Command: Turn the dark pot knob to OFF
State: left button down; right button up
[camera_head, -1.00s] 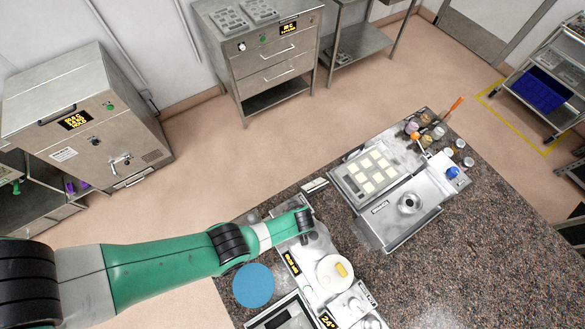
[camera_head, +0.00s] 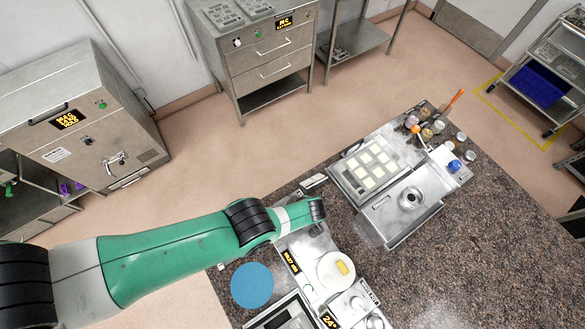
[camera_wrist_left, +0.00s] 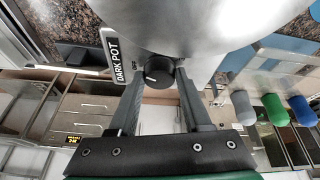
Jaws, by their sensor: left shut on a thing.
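In the left wrist view the dark pot knob (camera_wrist_left: 157,74) is a round black knob on the front of a shiny metal pot (camera_wrist_left: 190,22). A small white line on its face points left and slightly down. A small OFF mark sits at its upper left, next to a "DARK POT" plate (camera_wrist_left: 114,58). My left gripper (camera_wrist_left: 160,78) is shut on the knob, one finger on each side. In the head view my left wrist reaches over the bench, and the knob and fingertips are hidden behind it. My right gripper is in neither view.
On the stone bench (camera_head: 460,240) stand a tray of pale squares (camera_head: 370,165), a metal unit with a round opening (camera_head: 411,198) and several small jars. A blue disc (camera_head: 252,284) lies left of a white round dish (camera_head: 334,272). Bottles hang near the right finger.

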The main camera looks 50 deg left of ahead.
pick_arm(q)
jog(key=shift+c, duration=1.8)
grip_release()
